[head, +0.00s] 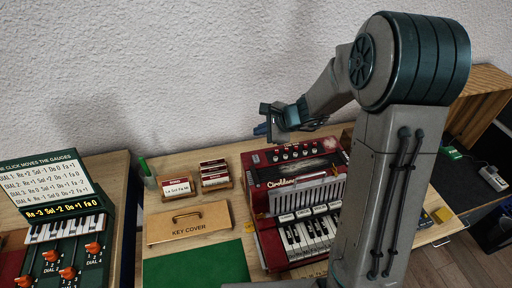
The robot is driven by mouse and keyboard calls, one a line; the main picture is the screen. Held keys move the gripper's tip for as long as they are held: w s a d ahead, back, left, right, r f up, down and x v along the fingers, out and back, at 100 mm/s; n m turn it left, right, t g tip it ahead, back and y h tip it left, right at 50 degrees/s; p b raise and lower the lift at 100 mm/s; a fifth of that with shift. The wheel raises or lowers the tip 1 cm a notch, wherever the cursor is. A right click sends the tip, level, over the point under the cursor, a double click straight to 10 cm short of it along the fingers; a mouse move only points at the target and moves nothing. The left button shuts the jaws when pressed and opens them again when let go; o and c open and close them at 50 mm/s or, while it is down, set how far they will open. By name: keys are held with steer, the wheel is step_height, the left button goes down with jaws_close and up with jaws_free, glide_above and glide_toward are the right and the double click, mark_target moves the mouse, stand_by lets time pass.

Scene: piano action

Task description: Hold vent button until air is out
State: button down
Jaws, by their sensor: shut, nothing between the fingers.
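A red accordion (258,190) lies on the wooden table, with its white keys toward the front and pale bellows across its middle. A row of small round buttons (290,153) runs along its back part. I cannot tell which control is the vent button. My gripper (262,130) is shut and empty, above and behind the accordion's back left corner in the picture. It looks apart from the accordion. My arm hides part of the accordion's right side.
A wooden key cover (188,222) with a handle lies left of the accordion. Small card holders (214,175) stand behind it, beside a green marker (145,168). A green mat (210,268) lies in front. A dial console (65,255) stands on the left table. A white wall is behind.

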steer(key=shift+s+a, duration=0.1)
steer(key=shift+a, duration=0.15)
steer(key=shift+f, duration=0.2)
steer(key=b, duration=0.6)
glide_above(253, 156)
steer(key=s+d, duration=0.2)
steer(key=f, duration=0.7)
steer(key=shift+w, duration=0.25)
steer(key=shift+f+b, duration=0.75)
steer(key=shift+b, duration=0.1)
steer(key=shift+f+b, duration=0.45)
steer(key=shift+b, duration=0.15)
steer(key=shift+f+b, duration=0.4)
steer(key=shift+b, duration=0.1)
stand_by(3.7)
